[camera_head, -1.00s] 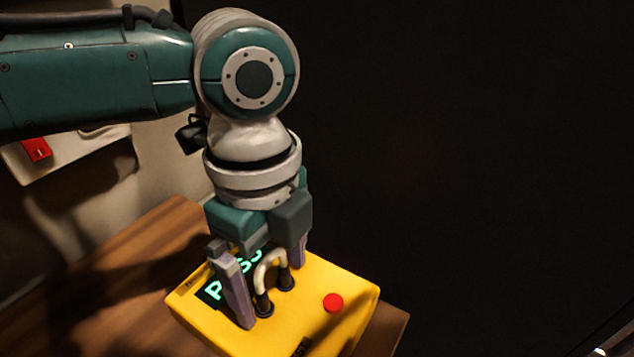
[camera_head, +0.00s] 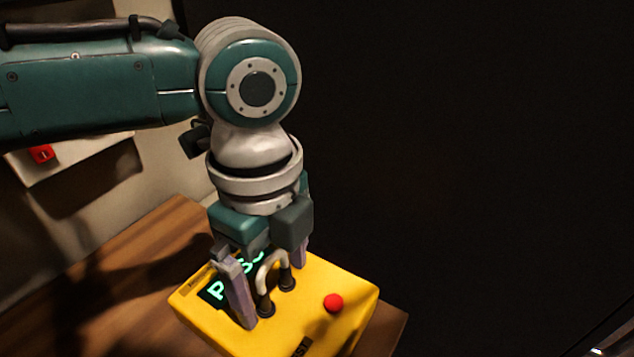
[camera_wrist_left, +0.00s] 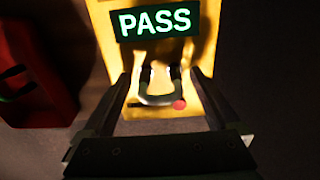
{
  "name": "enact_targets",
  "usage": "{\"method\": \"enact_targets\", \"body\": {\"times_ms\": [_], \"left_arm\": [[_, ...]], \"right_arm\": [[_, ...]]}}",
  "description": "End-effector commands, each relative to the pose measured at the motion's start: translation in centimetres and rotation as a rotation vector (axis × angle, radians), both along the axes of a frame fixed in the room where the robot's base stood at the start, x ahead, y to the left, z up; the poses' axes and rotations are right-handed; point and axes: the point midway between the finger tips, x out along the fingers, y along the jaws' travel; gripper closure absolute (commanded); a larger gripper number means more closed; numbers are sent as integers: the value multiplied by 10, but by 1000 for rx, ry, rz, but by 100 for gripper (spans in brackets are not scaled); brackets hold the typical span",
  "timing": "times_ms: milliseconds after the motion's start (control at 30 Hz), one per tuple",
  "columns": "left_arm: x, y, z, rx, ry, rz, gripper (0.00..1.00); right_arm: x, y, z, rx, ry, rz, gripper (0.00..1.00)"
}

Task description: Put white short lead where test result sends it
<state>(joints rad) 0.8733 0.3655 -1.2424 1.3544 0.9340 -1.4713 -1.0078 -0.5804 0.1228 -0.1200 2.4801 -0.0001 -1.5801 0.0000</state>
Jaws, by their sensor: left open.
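The white short lead (camera_head: 269,266) is bent in an arch, both black plugs standing in the top of the yellow tester (camera_head: 310,311). The tester's dark display reads PASS in green, partly hidden by my finger in the head view and clear in the left wrist view (camera_wrist_left: 155,22). My left gripper (camera_head: 271,288) is open, its fingers down on either side of the lead, which also shows between them in the left wrist view (camera_wrist_left: 158,90). I cannot tell whether a finger touches it. My right gripper is not in view.
A red button (camera_head: 333,302) sits on the tester's top, right of the lead. The tester stands on a wooden surface (camera_head: 100,277), clear to its left. A pale panel with a red part (camera_head: 41,154) is on the wall. A red object (camera_wrist_left: 38,75) stands left in the wrist view.

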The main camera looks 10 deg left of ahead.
Motion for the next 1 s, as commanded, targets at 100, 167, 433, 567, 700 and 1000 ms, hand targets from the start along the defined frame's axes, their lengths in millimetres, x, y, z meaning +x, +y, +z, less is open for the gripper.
{"method": "enact_targets", "body": {"times_ms": [100, 167, 433, 567, 700, 1000], "left_arm": [[0, 0, 0, 0, 0, 0, 5], [0, 0, 0, 0, 0, 0, 12], [0, 0, 0, 1, -1, 0, 42], [0, 0, 0, 1, 0, 1, 57], [0, 0, 0, 1, 0, 1, 72], [0, 0, 0, 1, 0, 1, 100]], "right_arm": [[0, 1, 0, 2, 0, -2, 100], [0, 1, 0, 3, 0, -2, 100], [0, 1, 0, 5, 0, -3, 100], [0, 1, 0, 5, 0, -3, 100], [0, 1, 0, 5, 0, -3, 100], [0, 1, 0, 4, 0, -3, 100]]}}
